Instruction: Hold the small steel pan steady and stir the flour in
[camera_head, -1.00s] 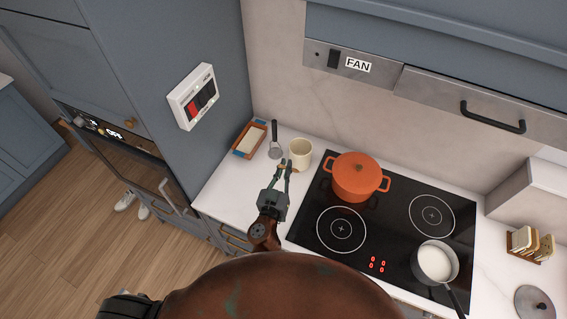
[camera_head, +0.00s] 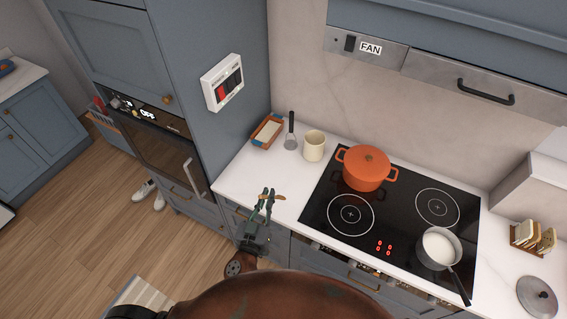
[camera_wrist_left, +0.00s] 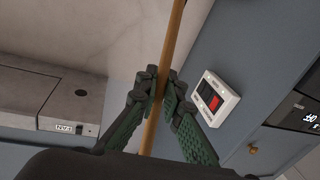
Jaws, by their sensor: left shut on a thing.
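The small steel pan (camera_head: 429,266) stands on the front right of the hob, with white contents in it and its handle pointing toward the front edge. My left gripper (camera_head: 267,195) is over the front edge of the counter, left of the hob and well away from the pan. It is shut on a thin wooden stick-like tool (camera_wrist_left: 172,52), which runs between the fingers in the left wrist view; its ends are out of that view. My right gripper is not in view.
An orange lidded pot (camera_head: 367,170) sits on the back left of the hob (camera_head: 398,212). A cream mug (camera_head: 314,147), a whisk-like tool (camera_head: 291,133) and a small tray (camera_head: 267,132) stand at the back left. A toast rack (camera_head: 533,238) and a lid (camera_head: 537,297) are at the right.

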